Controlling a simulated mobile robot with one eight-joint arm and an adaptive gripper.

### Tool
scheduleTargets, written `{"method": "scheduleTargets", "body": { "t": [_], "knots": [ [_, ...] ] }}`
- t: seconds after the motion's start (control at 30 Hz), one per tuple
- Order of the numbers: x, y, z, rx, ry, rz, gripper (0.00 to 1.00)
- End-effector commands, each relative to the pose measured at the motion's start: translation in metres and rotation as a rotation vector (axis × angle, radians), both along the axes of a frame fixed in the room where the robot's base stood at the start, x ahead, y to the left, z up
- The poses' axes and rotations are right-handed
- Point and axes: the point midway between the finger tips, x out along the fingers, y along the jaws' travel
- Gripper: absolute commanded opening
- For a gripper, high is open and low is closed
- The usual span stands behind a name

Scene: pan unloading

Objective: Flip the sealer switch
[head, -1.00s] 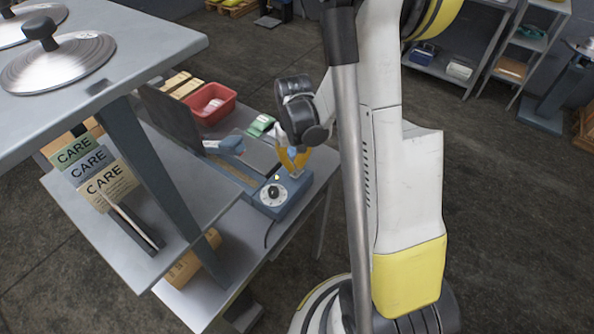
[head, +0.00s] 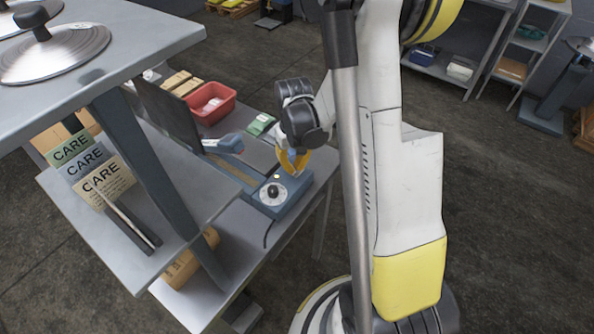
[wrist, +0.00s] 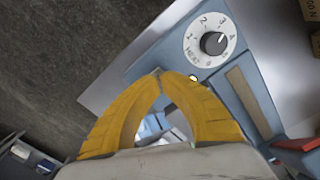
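The blue sealer (head: 287,200) sits on the bench, with a round white dial (head: 273,194) and a small pale light on top. In the wrist view the sealer (wrist: 150,65) shows its dial (wrist: 210,40), numbered and marked HEAT, above and right of my fingers; the small light (wrist: 193,78) glows beside them. My gripper (head: 296,170) is over the sealer's far right end. In the wrist view its yellow fingertips (wrist: 160,73) meet, with nothing visible between the tips. I cannot make out the switch; the fingers may hide it. Contact with the sealer cannot be told.
A blue-handled sealer arm (head: 228,144) lies left of my gripper. A red bin (head: 210,108) and a green packet (head: 260,124) are farther back. A shelf with CARE cards (head: 104,180) and lids above (head: 55,55) stands at front left.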

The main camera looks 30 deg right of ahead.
Motion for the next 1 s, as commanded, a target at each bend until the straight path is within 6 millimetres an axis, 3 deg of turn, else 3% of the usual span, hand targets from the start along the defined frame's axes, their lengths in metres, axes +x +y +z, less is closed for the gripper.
{"method": "scheduleTargets", "body": {
  "t": [1.0],
  "knots": [
    [0.0, 0.0, -0.016, 0.0, 0.0, 0.0, 0.0]
  ]
}}
